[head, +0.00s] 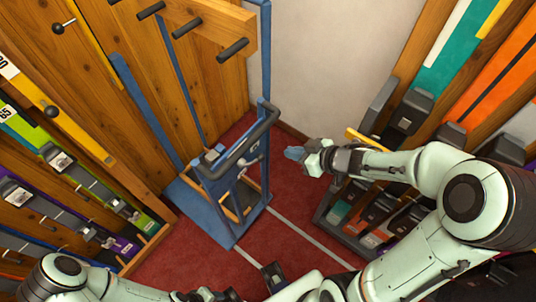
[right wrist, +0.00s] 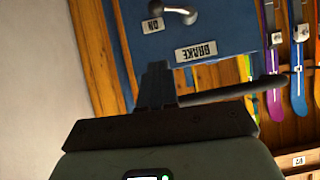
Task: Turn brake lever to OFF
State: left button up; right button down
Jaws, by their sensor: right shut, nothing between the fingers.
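The brake lever (right wrist: 178,11) is a small metal handle at the top of the right wrist view, on a blue panel (right wrist: 225,22). That view is upside down: the panel bears an ON label (right wrist: 152,25) and a BRAKE label (right wrist: 196,51). No OFF label shows.
The cart's dark push handle (head: 252,140) curves over its top; a dark bar (right wrist: 232,90) crosses beside my fingers. Racks of skis or boards stand left and right. Red carpet (head: 285,228) lies open between cart and right rack (head: 345,236).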

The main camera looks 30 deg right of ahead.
aim_at(254, 161)
jog(key=s+f+b+x, duration=0.1)
jog(key=b+x, duration=0.5)
jog(key=x, duration=0.6)
jog(key=shift+s+f, duration=0.15)
jog(key=shift+f, duration=0.7)
jog(key=shift+d, duration=0.2)
